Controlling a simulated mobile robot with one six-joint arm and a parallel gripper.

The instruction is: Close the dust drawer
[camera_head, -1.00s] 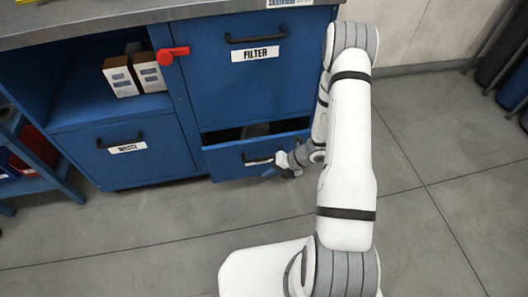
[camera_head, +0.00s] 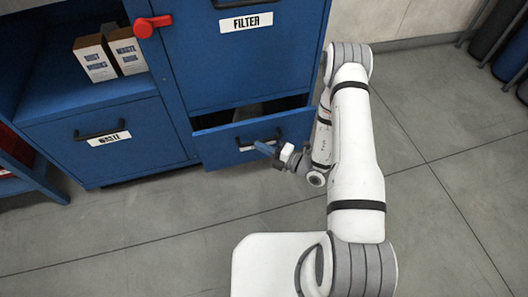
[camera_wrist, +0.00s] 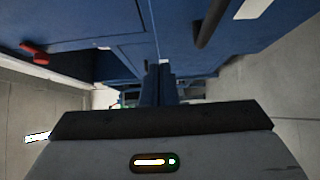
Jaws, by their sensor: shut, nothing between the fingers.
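The dust drawer (camera_head: 222,155) is the blue drawer below the FILTER door, and it stands partly open. Its dark inside shows behind the front's top edge. Its black handle (camera_head: 246,146) is partly covered by my gripper, and no label on it is readable. My gripper (camera_head: 264,149) is shut and empty, with its blue fingers close to the drawer front by the handle. I cannot tell whether they touch. In the wrist view the shut fingers (camera_wrist: 160,84) point at blue cabinet surfaces, and a dark handle bar (camera_wrist: 211,23) shows to their upper right.
The FILTER door (camera_head: 250,60) above is shut, with a red latch (camera_head: 151,26) on its left. The WASTE drawer (camera_head: 62,145) at left is shut. Small boxes (camera_head: 95,58) stand on the open shelf. Grey floor (camera_head: 440,150) is free at right; dark cylinders stand far right.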

